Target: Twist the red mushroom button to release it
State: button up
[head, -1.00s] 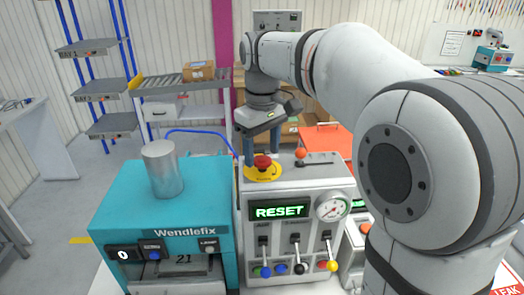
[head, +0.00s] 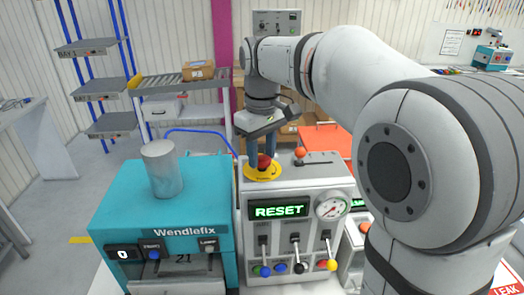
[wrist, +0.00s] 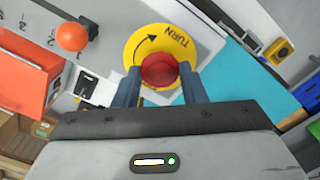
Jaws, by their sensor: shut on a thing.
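The red mushroom button (head: 264,162) sits on a yellow disc (head: 262,174) on top of the grey control box (head: 297,198). In the wrist view the button (wrist: 159,71) lies between my two blue fingers, and the disc (wrist: 146,38) shows the word TURN and a curved arrow. My gripper (head: 262,158) points down over the button and is shut on it, one finger on each side. The box's green display (head: 279,211) reads RESET.
A lever with an orange ball (head: 300,152) stands right of the button. A teal machine (head: 180,200) with a metal cylinder (head: 161,168) adjoins the box on the left. Several small levers (head: 295,250) and a gauge (head: 332,206) are on the box's front.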

jog(key=shift+m, duration=0.3)
jog(key=m+p, duration=0.1)
jog(key=m, duration=0.2)
jog(key=shift+m, duration=2.1)
jog(key=o, duration=1)
jog(key=shift+r, duration=3.9)
